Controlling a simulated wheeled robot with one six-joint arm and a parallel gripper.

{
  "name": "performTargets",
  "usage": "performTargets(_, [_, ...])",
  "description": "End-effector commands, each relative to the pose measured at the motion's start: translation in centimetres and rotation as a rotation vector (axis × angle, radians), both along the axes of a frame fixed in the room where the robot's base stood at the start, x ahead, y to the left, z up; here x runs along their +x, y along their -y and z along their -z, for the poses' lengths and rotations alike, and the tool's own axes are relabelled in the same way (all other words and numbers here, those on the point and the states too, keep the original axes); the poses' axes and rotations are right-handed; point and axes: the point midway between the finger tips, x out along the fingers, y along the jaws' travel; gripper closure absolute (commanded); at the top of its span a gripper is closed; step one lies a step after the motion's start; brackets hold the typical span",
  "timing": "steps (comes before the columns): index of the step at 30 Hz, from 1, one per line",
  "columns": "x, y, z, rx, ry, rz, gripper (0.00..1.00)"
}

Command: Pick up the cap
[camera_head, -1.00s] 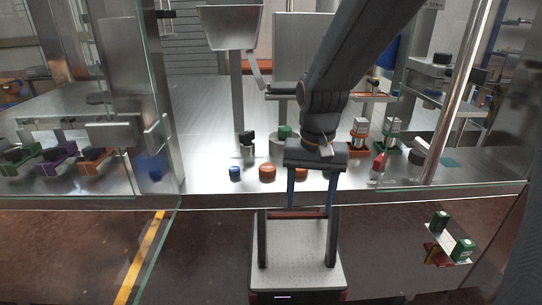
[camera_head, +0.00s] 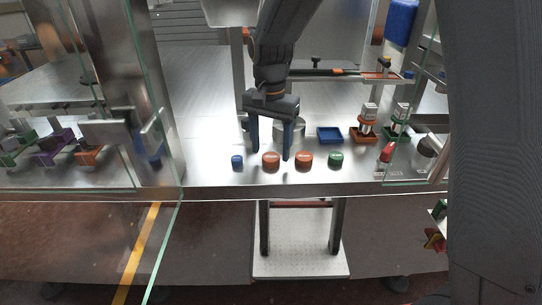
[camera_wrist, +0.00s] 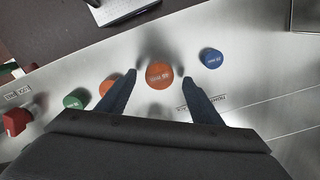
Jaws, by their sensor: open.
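Several caps stand in a row near the front edge of the steel worktop: a blue cap (camera_head: 237,162), an orange cap (camera_head: 271,161), a second orange cap (camera_head: 304,160) and a green cap (camera_head: 336,159). My gripper (camera_head: 270,154) is open and points down, its blue fingers on either side of the first orange cap. In the wrist view this orange cap (camera_wrist: 159,76) lies between the spread fingertips (camera_wrist: 159,73), with a gap on each side. The blue cap (camera_wrist: 211,58) is just right of the right finger. The second orange cap (camera_wrist: 107,87) is partly hidden by the left finger.
A blue tray (camera_head: 330,135) and a metal cylinder (camera_head: 290,128) stand behind the caps. A red object (camera_head: 386,152) is to the right. A glass panel (camera_head: 158,90) bounds the left. The worktop's front edge (camera_head: 300,190) is close to the caps.

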Motion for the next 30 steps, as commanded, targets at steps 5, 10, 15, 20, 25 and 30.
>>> performTargets(5, [-0.1, 0.1, 1.5, -0.001, -0.003, 0.0, 0.41])
performTargets(10, [-0.1, 0.1, 1.7, 0.0, -0.001, 0.0, 0.41])
performTargets(15, [-0.1, 0.1, 1.7, 0.0, -0.001, 0.0, 0.59])
performTargets(20, [-0.1, 0.1, 1.6, 0.0, -0.001, 0.0, 0.84])
performTargets(25, [-0.1, 0.1, 1.6, 0.0, 0.0, 0.0, 0.84])
performTargets(30, [0.0, 0.0, 0.9, 0.001, 0.003, 0.0, 0.84])
